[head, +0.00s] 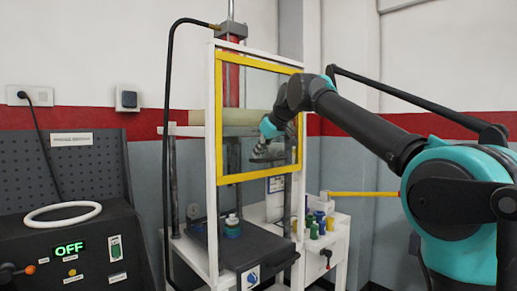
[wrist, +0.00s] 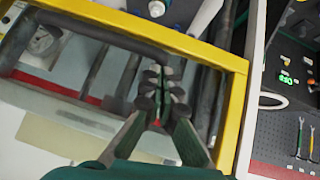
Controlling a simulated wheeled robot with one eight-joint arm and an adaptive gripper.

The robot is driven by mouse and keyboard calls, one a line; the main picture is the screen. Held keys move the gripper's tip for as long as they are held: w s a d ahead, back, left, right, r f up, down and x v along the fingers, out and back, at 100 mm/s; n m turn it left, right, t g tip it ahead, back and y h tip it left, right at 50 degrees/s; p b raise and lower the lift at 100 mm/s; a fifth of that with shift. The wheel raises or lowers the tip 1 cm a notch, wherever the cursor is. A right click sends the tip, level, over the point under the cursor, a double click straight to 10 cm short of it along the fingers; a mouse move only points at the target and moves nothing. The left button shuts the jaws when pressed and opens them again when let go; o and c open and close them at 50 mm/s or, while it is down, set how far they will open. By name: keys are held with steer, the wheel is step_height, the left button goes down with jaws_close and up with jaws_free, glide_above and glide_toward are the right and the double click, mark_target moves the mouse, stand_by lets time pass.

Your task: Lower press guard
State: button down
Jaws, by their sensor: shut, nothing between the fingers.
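The press guard is a clear panel in a yellow frame (head: 219,120) on the front of the white press stand. Its lower bar is above the small bottle (head: 232,228) on the dark press bed. My gripper (head: 260,154) is in front of the panel's lower right part, inside the frame outline in the head view. In the wrist view my gripper (wrist: 160,88) is shut and empty over the clear panel. The yellow frame (wrist: 232,118) runs along its top and right there. I cannot tell if the fingers touch the panel.
On the left is a dark console with a green OFF display (head: 69,248) and a white ring (head: 62,214). Several small bottles (head: 318,224) stand on a white cabinet at the right. A yellow bar (head: 362,194) sticks out beside it. A black hose (head: 169,120) hangs left of the press.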

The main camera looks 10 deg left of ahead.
steer(key=shift+f, duration=0.1)
step_height(320, 180, down, 31)
steer(key=shift+r, duration=0.2)
stand_by(0.3)
steer(key=shift+s+d, duration=0.1)
steer(key=shift+s, duration=0.05)
